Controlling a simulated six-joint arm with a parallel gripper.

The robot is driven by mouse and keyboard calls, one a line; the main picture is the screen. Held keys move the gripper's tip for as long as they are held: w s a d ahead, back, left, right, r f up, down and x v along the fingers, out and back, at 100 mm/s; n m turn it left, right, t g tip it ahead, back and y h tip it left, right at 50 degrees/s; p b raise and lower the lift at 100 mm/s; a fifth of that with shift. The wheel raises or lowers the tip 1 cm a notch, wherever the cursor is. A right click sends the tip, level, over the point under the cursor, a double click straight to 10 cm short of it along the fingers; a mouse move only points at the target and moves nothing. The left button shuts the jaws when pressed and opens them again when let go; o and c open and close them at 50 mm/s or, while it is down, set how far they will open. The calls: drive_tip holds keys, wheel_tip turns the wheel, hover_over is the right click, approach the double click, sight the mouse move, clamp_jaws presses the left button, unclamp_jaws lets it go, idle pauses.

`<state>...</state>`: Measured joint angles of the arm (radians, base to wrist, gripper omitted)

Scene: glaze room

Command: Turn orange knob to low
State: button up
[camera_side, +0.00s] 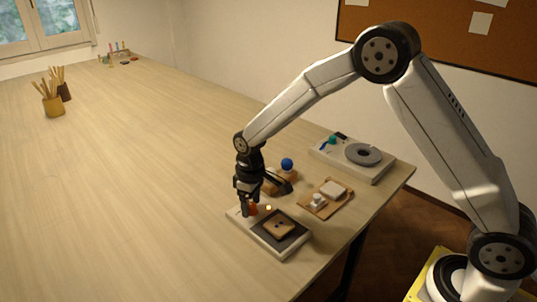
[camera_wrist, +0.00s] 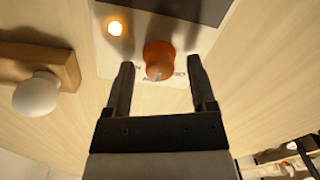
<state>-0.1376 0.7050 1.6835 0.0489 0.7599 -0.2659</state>
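The orange knob (camera_wrist: 158,56) stands on the pale panel (camera_wrist: 186,30) of a small hot-plate-like unit; it also shows small in the side view (camera_side: 252,210). My gripper (camera_wrist: 160,66) is open, with one finger on each side of the knob and a visible gap on both sides. In the side view, my gripper (camera_side: 248,208) is low over the knob end of the unit (camera_side: 243,219). Dark printed marks show by the knob, but I cannot read them, and the knob's setting is unclear. A small lamp (camera_wrist: 115,28) glows beside the knob.
A dark plate with a tan piece (camera_side: 279,225) fills the unit's other end. A wooden board with white parts (camera_side: 326,198), a blue ball (camera_side: 287,164) and a pale device with a grey ring (camera_side: 363,154) stand close by. The table's left side is mostly clear.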

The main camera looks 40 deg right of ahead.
sight(252, 204)
drive_tip(key=shift+d+r, duration=0.15)
drive_tip(key=shift+r, duration=3.75)
drive_tip(key=s+d+f+m+t, duration=0.1)
drive_tip(key=s+d+m, duration=0.1)
drive_tip(key=s, duration=0.7)
drive_tip(key=s+d+f+m+t, duration=0.1)
drive_tip(key=s+d, duration=0.4)
drive_tip(key=s, duration=0.5)
drive_tip(key=shift+s+m+t, duration=0.25)
drive_tip(key=shift+m+t, duration=0.15)
drive_tip(key=shift+m, duration=0.2)
